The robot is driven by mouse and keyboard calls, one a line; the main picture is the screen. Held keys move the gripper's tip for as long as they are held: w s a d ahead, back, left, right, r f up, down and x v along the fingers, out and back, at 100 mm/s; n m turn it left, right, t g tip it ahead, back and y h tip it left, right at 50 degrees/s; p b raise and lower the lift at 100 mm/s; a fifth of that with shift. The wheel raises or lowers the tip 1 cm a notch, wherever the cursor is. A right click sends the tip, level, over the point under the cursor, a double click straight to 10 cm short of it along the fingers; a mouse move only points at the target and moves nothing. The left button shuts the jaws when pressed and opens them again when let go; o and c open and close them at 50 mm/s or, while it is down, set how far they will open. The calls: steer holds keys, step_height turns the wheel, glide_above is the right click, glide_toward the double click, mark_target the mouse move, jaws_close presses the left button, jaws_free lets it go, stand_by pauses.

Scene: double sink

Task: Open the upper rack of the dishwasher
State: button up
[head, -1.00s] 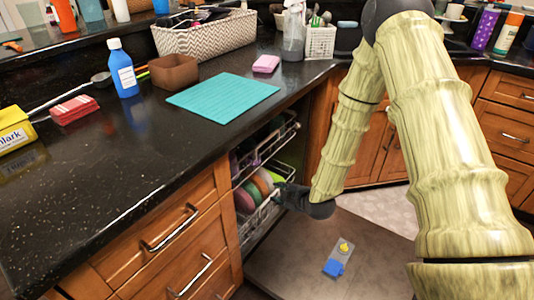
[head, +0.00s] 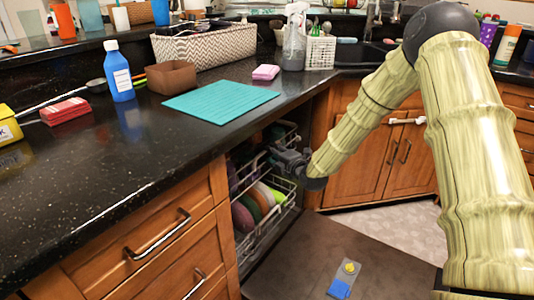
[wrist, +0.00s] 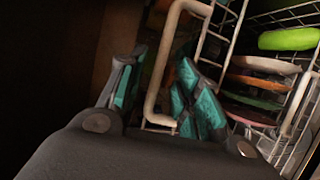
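The open dishwasher sits under the counter in the head view, its door (head: 312,250) folded down. Its upper rack (head: 256,170) is a pale wire basket, mostly inside the cabinet. My gripper (head: 277,153) is at the front of this rack, above the lower rack. In the wrist view, the fingers of my gripper (wrist: 160,78) are spread apart with teal pads showing. A pale bent wire of the upper rack (wrist: 153,90) runs between them. I cannot tell whether either finger touches it. The back of the rack is hidden in shadow.
The lower rack (head: 264,229) holds several coloured plates, also visible in the wrist view (wrist: 262,82). The dark counter (head: 150,165) overhangs the dishwasher on the left. Wooden cabinets (head: 365,160) stand behind my arm.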

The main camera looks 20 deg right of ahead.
steer(key=shift+b+x, duration=0.3)
steer(key=shift+x, duration=2.05)
steer(key=shift+c, duration=0.2)
jaws_close()
